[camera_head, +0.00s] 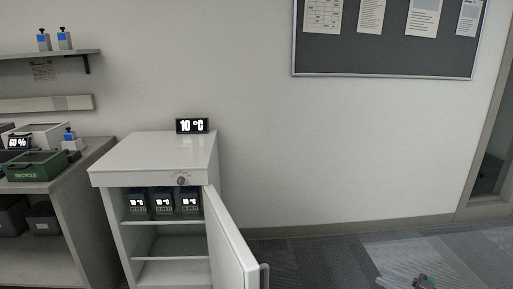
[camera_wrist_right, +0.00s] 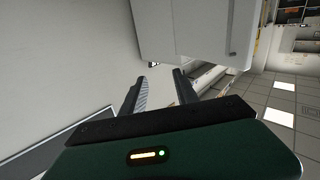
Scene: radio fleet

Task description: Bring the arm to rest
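My right gripper (camera_head: 404,281) shows small at the bottom right edge of the head view, over the grey floor. In the right wrist view the two fingers of my right gripper (camera_wrist_right: 159,76) stand apart with nothing between them, so it is open and empty. My left gripper is in neither view.
A white cabinet (camera_head: 150,160) has its door (camera_head: 229,245) swung open; three units with lit displays (camera_head: 163,201) stand inside. A "10 °C" display (camera_head: 192,126) sits on top. A green recycle bin (camera_head: 35,166) stands on the left bench. The floor right of the door looks clear.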

